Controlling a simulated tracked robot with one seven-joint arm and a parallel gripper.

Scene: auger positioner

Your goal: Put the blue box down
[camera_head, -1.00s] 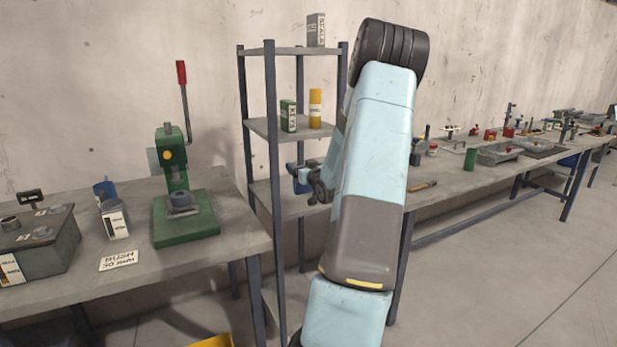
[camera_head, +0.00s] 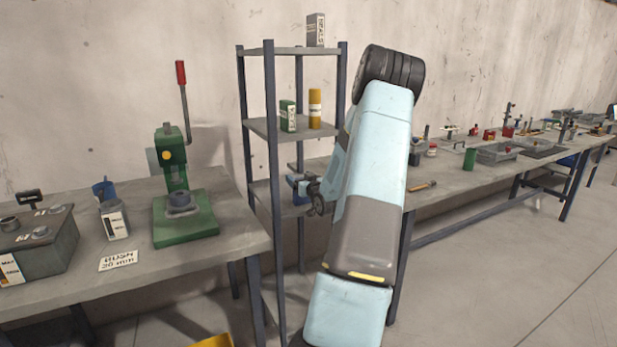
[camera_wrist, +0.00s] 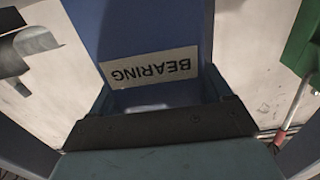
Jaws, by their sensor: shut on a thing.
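A blue box (camera_wrist: 138,28) with a white label reading BEARING fills the top middle of the wrist view; the label is upside down. My gripper (camera_wrist: 155,122) is shut on it. In the head view my gripper (camera_head: 311,187) is small and partly hidden by my own arm. The blue box (camera_head: 297,181) shows there at its left end, at the level of the lower shelf (camera_head: 268,198) of the rack. I cannot tell whether the box touches that shelf.
The rack's middle shelf holds a green box (camera_head: 287,115) and a yellow cylinder (camera_head: 315,108); a grey box (camera_head: 315,30) stands on top. A rack post (camera_head: 273,200) is close to the left of the gripper. A green press (camera_head: 182,205) stands on the left bench.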

